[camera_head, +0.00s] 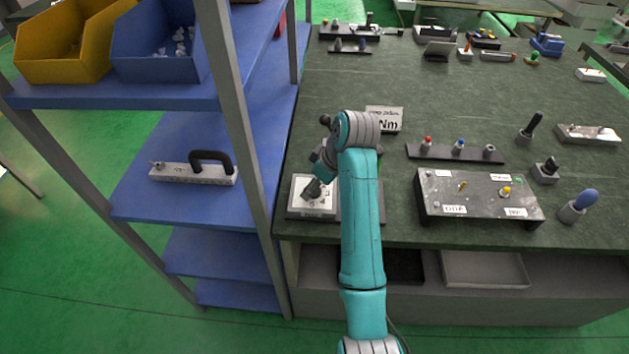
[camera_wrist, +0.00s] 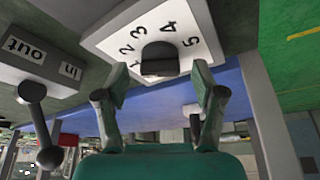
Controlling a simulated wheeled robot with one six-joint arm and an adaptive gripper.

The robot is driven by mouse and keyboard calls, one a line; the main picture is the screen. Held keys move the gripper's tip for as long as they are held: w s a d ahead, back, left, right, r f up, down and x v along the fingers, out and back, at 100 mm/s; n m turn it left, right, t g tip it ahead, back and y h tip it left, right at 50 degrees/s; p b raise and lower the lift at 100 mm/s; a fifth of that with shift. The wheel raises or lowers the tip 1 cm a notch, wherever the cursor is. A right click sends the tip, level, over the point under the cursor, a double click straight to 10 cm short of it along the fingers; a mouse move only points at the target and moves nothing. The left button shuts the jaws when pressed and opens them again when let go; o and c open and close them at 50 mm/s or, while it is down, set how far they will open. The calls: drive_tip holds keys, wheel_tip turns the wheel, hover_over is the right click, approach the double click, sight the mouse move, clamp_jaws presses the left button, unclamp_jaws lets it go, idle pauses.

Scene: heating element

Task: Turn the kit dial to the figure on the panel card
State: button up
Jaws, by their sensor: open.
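The kit dial is a white plate (camera_head: 298,208) at the table's left front edge, partly covered by my gripper (camera_head: 318,188). In the wrist view the plate (camera_wrist: 112,38) carries the figures 1 to 5 around a black knob (camera_wrist: 160,58). My gripper (camera_wrist: 160,70) is open, with one finger on each side of the knob; I cannot tell whether they touch it. Which figure the knob points to is unclear. A white card (camera_head: 385,114) stands behind my arm, lettering ending in "Nm"; its figure is not readable.
A grey box marked "in" and "out" (camera_wrist: 40,68) with a ball-ended lever (camera_wrist: 38,120) is beside the dial. A panel box (camera_head: 480,197) and a strip with coloured knobs (camera_head: 457,153) lie to the right. A shelf post (camera_head: 240,120) stands close on the left.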

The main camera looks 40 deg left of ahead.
drive_tip(key=c, duration=1.1)
drive_tip(key=shift+s+m+t, duration=0.1)
drive_tip(key=shift+m+t, duration=0.5)
drive_tip(key=shift+m, duration=1)
drive_tip(key=shift+c, duration=0.2)
drive_tip(key=o, duration=1.1)
drive_tip(key=shift+o, duration=0.2)
